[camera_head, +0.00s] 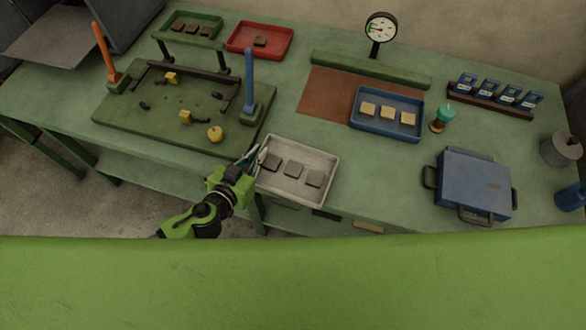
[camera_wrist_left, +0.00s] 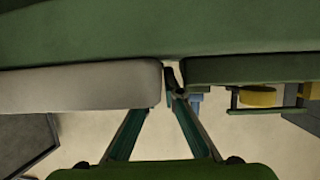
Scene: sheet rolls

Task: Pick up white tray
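In the left wrist view, the tray's pale wall (camera_wrist_left: 75,87) hides part of one finger, and the other finger is outside the tray's corner. The gripper (camera_wrist_left: 173,82) appears shut on that thin wall. Whether the tray is lifted at all is hard to tell. My right gripper is not in view.
A green fixture board (camera_head: 150,128) with yellow pieces lies close to the tray's left. A blue tray (camera_head: 386,131) with tan blocks stands behind right, and a blue case (camera_head: 474,183) farther right. Bare table lies between the tray and the case.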

